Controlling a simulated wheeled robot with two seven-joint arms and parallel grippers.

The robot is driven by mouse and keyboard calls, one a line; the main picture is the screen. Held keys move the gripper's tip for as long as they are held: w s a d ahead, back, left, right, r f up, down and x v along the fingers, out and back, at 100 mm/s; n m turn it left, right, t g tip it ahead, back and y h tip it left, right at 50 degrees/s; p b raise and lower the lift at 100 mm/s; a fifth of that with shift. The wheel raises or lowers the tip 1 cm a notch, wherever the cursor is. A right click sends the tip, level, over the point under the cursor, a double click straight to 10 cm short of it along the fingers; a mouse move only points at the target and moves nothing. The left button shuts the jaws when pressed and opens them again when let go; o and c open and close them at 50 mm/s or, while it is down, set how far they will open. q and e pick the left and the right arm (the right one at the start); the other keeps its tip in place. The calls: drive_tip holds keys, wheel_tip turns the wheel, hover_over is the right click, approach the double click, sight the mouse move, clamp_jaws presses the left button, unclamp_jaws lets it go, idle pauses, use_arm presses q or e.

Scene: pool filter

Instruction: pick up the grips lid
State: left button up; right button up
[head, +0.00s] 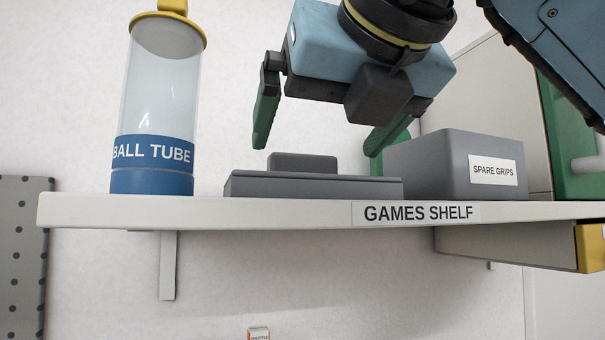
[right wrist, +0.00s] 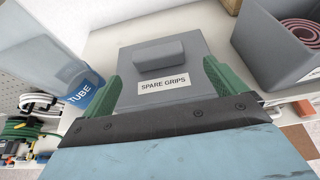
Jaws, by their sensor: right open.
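The grey grips lid (head: 313,187) lies flat on the shelf with its raised block handle (head: 302,162) on top. In the right wrist view the lid (right wrist: 140,62) shows its handle (right wrist: 158,49) and a "SPARE GRIPS" label. My right gripper (head: 317,148) is open above the lid, pointing down, with its green fingers spread wide to either side of the handle and nothing between them. In the right wrist view the fingers (right wrist: 162,75) reach over the lid's near part. The grey spare grips box (head: 427,168) stands right of the lid. My left gripper is not in view.
The games shelf (head: 290,211) carries a ball tube (head: 152,181) with a yellow top, left of the lid. The box (right wrist: 250,50) is open in the right wrist view, with a coiled pink item (right wrist: 296,40) inside. A green item (head: 572,150) stands at far right.

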sight(304, 154)
drive_tip(key=shift+w+a+f, duration=0.15)
drive_tip(key=shift+w+f, duration=0.05)
drive_tip(key=shift+w, duration=0.3)
drive_tip(key=shift+w+a+p, duration=0.2)
drive_tip(key=shift+w+p, duration=0.15)
drive_tip(key=shift+w, duration=0.15)
drive_tip(key=shift+w+a+p, duration=0.2)
drive_tip(key=shift+w+p, duration=0.15)
drive_tip(key=shift+w, duration=0.1)
drive_tip(key=p+x, duration=0.1)
drive_tip(key=x, duration=0.2)
drive_tip(key=shift+r, duration=0.15)
drive_tip(key=shift+w+a, duration=0.1)
drive_tip(key=shift+w, duration=0.2)
drive_tip(key=shift+f, duration=0.25)
drive_tip(key=c, duration=1.2)
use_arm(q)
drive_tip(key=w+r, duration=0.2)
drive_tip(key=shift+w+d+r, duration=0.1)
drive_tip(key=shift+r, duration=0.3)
use_arm(e)
drive_tip(key=shift+c, duration=0.3)
drive_tip(key=shift+r, duration=0.15)
